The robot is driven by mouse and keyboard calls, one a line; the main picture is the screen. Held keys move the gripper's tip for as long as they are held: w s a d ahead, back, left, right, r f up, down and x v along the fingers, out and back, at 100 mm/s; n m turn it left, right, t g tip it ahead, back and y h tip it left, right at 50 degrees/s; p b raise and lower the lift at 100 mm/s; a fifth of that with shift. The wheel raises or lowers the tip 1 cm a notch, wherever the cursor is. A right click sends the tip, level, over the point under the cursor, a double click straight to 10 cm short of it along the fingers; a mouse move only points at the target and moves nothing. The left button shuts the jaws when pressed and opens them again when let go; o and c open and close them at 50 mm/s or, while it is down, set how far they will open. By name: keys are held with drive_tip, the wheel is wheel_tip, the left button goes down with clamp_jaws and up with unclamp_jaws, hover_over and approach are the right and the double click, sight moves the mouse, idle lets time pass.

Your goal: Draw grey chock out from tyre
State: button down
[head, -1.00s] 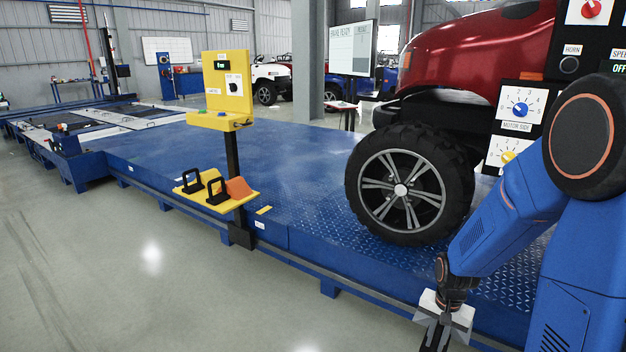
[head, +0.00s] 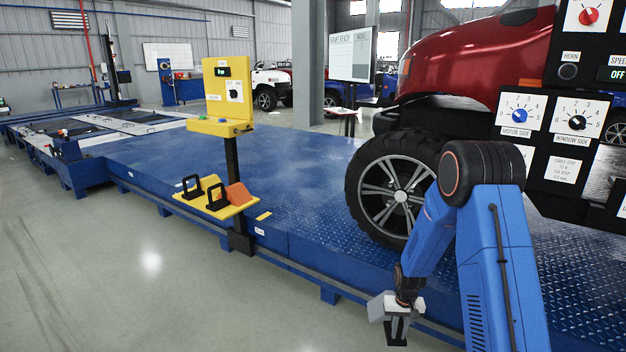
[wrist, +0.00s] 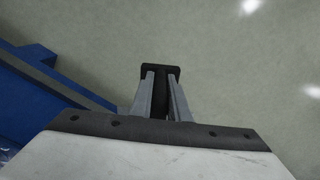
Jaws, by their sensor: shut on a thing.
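My gripper (head: 397,322) points down beside the blue deck's near edge, low in front of the tyre. In the wrist view its two grey fingers (wrist: 160,98) are shut on a black handle-like piece (wrist: 160,70), seen from above against the floor. The black tyre (head: 358,190) with silver spokes stands on the deck behind my arm, which covers its lower right part. I cannot make out a grey chock body for certain, either at the tyre or under my gripper.
The blue deck (head: 300,165) has a raised edge. A control panel (head: 519,116) stands at right. The floor (head: 150,290) at left is clear.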

drive_tip(key=shift+n, duration=0.5)
drive_tip(key=w+f, duration=0.1)
drive_tip(key=w+a+f, duration=0.1)
drive_tip(key=f, duration=0.1)
drive_tip(key=shift+w+f, duration=0.15)
drive_tip(key=shift+w, duration=0.05)
drive_tip(key=shift+w+a+f, duration=0.1)
drive_tip(key=shift+f, duration=0.1)
drive_tip(key=shift+a, duration=0.1)
drive_tip(key=s+a+r, duration=0.2)
drive_tip(key=s+a, duration=0.3)
drive_tip(key=s, duration=0.3)
drive_tip(key=s+a+r, duration=0.3)
drive_tip(key=s+a, duration=0.3)
drive_tip(key=s, duration=0.2)
drive_tip(key=shift+s, duration=0.2)
idle(0.3)
